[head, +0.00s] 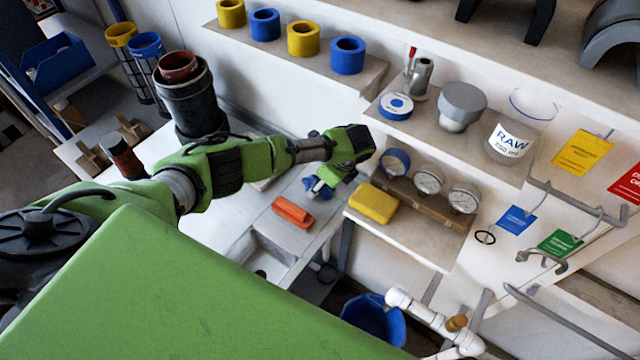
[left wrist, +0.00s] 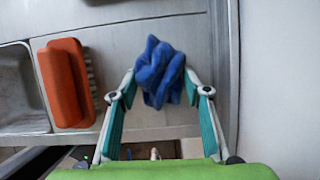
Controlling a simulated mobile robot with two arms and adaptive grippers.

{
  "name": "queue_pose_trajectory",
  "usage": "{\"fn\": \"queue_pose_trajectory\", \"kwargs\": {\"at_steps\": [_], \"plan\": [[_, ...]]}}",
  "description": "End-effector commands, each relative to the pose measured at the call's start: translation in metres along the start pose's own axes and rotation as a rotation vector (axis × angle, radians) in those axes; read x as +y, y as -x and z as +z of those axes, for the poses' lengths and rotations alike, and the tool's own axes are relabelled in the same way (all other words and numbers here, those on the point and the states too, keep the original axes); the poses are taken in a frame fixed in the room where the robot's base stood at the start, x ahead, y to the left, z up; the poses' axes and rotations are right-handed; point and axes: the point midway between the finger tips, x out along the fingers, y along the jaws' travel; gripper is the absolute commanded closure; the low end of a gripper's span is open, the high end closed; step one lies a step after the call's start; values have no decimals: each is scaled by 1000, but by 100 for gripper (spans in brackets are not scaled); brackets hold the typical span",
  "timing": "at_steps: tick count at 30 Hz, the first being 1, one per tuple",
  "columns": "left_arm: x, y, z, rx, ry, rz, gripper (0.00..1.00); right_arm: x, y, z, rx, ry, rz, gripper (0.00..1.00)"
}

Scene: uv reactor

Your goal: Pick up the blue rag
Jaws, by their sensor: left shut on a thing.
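The blue rag (left wrist: 158,72) is a crumpled bundle at the tips of my left gripper (left wrist: 157,85) in the left wrist view. The gripper's two fingers press on it from both sides, so it is shut on the rag. In the head view the rag (head: 318,186) shows as a small blue patch beside the gripper (head: 322,184), over the sink counter, partly hidden by the hand. I cannot tell whether the rag touches the counter. My right gripper is in neither view.
An orange brush (head: 293,211) lies left of the rag, beside a metal sink (head: 265,257). A shelf with a yellow sponge (head: 373,203) and gauges (head: 429,179) is close to the right. A blue bucket (head: 375,318) stands below.

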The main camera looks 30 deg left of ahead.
Motion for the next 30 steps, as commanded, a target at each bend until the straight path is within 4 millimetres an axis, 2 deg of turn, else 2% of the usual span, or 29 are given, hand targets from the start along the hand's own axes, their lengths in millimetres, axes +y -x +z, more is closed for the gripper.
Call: {"fn": "queue_pose_trajectory", "kwargs": {"at_steps": [9,17,30], "plan": [[3,8,4,0,2,-3,76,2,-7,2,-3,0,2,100],[2,65,27,0,2,-8,76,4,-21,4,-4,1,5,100],[83,64,24,0,-1,0,76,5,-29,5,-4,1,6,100]]}}
